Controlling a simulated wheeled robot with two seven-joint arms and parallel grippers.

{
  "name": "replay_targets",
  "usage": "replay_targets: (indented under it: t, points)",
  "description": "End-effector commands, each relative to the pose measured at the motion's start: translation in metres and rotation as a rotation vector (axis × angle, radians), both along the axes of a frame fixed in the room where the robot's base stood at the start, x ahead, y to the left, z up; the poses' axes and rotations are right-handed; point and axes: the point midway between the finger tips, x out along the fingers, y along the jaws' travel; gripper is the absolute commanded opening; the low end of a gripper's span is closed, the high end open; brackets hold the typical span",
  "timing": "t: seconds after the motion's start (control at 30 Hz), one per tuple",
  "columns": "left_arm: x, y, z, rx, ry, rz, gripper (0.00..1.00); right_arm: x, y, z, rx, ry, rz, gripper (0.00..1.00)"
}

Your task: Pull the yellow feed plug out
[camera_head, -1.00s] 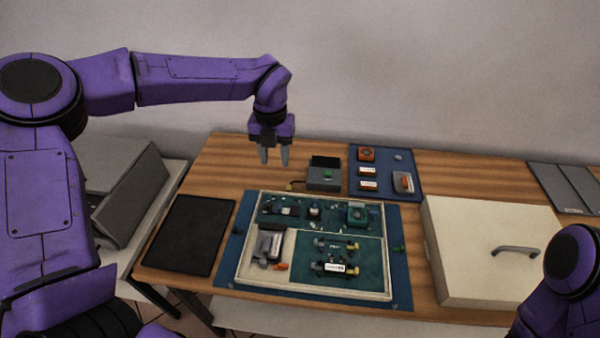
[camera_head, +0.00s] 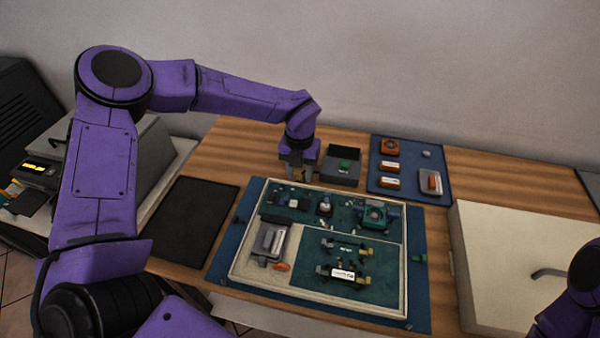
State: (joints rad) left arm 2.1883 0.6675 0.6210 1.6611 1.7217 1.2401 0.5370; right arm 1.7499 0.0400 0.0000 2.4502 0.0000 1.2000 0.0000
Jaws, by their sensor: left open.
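The yellow feed plug is not clear in this view; the spot left of the small grey box (camera_head: 338,177) with a green button, where a small yellowish piece on a dark lead showed before, is covered by my left gripper. My left gripper (camera_head: 298,172) points down, open, just left of that box and above the back edge of the framed circuit board (camera_head: 233,268). I cannot tell whether its fingers touch anything. Small yellowish connectors (camera_head: 322,270) also sit on the board's front right green section. My right gripper is out of view; only part of its arm shows at the lower right.
A blue tray (camera_head: 408,192) with orange and white parts lies at the back. A black mat (camera_head: 193,222) lies left of the board, and a cream box (camera_head: 515,250) with a handle stands right. Bare wood shows at the back left.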

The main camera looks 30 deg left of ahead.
Motion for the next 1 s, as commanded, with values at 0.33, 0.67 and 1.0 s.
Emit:
replay_targets:
  t: [0.33, 0.67, 1.0]
  points:
    - [0.000, 0.001, -0.016, 0.000, -0.001, 0.001, 0.43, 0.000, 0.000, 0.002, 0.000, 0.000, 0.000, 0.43]
    - [0.000, 0.001, -0.015, 0.000, -0.001, 0.002, 0.00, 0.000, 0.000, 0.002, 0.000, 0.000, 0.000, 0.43]
    - [0.018, 0.005, -0.015, 0.001, -0.003, 0.001, 0.00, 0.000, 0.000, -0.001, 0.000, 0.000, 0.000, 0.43]
